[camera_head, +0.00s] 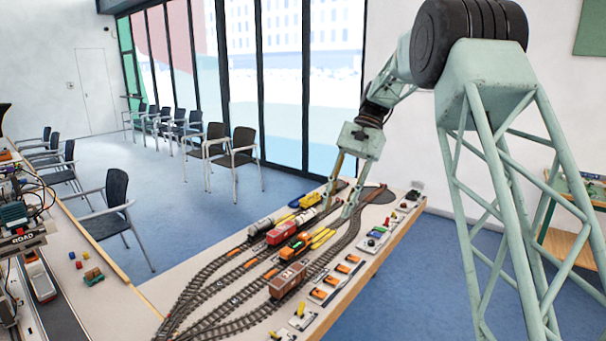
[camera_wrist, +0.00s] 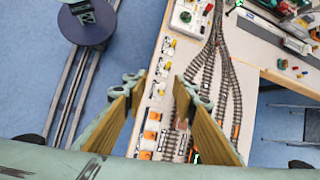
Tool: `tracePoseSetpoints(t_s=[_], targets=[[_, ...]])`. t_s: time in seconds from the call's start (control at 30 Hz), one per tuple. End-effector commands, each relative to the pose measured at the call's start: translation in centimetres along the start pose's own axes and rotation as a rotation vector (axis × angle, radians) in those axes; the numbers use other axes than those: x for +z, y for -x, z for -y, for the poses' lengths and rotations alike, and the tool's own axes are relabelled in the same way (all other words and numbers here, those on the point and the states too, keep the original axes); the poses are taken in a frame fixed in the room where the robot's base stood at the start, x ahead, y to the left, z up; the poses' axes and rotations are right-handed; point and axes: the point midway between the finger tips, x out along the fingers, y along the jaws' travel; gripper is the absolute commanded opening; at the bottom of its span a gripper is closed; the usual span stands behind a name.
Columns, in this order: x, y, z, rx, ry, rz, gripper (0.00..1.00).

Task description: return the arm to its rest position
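My arm reaches down from the green lattice tower at the right of the head view. My gripper (camera_head: 339,205) points down over the far part of the model railway table (camera_head: 180,273). Its two fingers are spread apart, with nothing seen held between them. In the wrist view my gripper (camera_wrist: 157,82) also shows open, its tan finger pads wide apart over the table's edge and a row of small switches. I cannot tell the exact height of the fingertips above the table.
Near the gripper stand a red wagon (camera_head: 281,234), a yellow item (camera_head: 309,201) and an orange-black locomotive (camera_head: 296,246). A brown wagon (camera_head: 287,280) stands nearer. Orange switches (camera_head: 342,268) line the right edge. A second table (camera_head: 85,243) is at left; chairs (camera_head: 240,150) stand by the windows.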

Motion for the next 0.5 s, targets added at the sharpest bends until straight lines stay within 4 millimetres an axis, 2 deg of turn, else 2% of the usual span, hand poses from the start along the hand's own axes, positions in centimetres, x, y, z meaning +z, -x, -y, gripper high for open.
tracePoseSetpoints(t_s=[0.5], targets=[[7.1,3.4,-3.4,0.01,0.061,-0.111,0.26]])
